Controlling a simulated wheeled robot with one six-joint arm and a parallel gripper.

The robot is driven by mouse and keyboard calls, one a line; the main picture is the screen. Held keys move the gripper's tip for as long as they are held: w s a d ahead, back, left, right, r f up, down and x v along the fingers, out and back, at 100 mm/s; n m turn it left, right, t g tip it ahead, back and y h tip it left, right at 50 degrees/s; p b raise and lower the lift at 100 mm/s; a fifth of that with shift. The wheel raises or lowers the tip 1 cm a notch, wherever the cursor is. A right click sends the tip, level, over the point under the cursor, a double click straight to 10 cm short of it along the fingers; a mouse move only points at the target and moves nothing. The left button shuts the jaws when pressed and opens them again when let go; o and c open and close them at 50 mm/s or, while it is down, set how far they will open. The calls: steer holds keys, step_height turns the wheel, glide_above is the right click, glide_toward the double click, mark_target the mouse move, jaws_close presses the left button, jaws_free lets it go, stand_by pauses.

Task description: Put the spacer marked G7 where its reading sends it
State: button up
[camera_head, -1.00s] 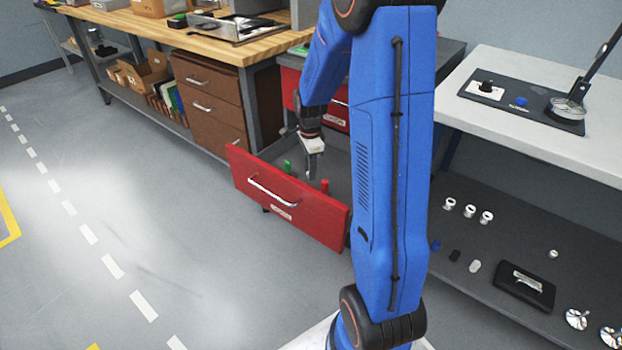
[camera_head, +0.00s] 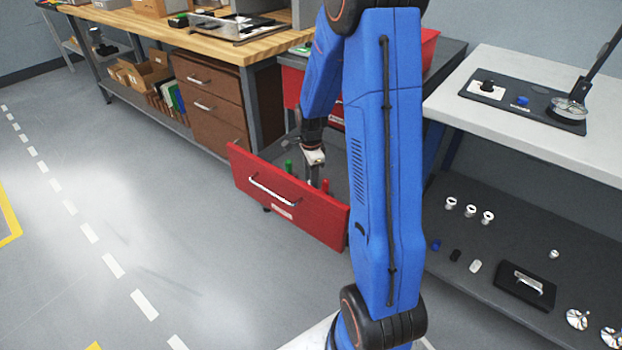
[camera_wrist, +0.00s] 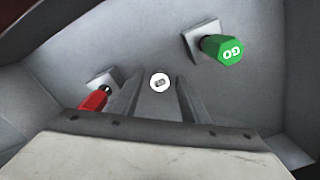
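My gripper (camera_head: 314,182) reaches down into the open red drawer (camera_head: 283,212). In the wrist view its two fingers (camera_wrist: 160,82) are apart, and a small round white-topped piece with a dark mark (camera_wrist: 159,83) shows between their tips. There seems to be a gap on each side of it; the mark is too small to read. A green plug marked GO (camera_wrist: 222,49) stands in a square holder to the right, and a red plug (camera_wrist: 94,100) in another to the left. The green (camera_head: 288,166) and red (camera_head: 325,185) plugs also show in the head view.
A white bench (camera_head: 545,128) at right carries a black mat (camera_head: 508,97) with instruments. Several white-topped pieces (camera_head: 469,211) and a black tray-like item (camera_head: 525,286) are on the shelf below. A wooden bench (camera_head: 215,47) stands at the back. The floor at left is clear.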

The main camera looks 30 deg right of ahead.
step_height(320, 180, up, 12)
steer(key=s+a+r+n+t, duration=0.1)
steer(key=s+a+r+n, duration=0.4)
steer(key=s+r, duration=0.15)
steer(key=s+a+r+n+t, duration=0.1)
steer(key=s+a+r+n, duration=0.1)
steer(key=s+n, duration=0.3)
steer(key=s+a+r+n+t, duration=0.1)
steer(key=s+a+r+n, duration=0.2)
steer(key=s, duration=0.7)
steer(key=s+a+r+n+t, duration=0.1)
steer(key=s+a+r+n, duration=0.1)
steer(key=s+a+n, duration=0.3)
steer(key=s+n, duration=0.2)
steer(key=shift+s+r+n+t, duration=0.2)
steer(key=shift+r+n+t, duration=0.05)
steer(key=shift+n+t, duration=0.15)
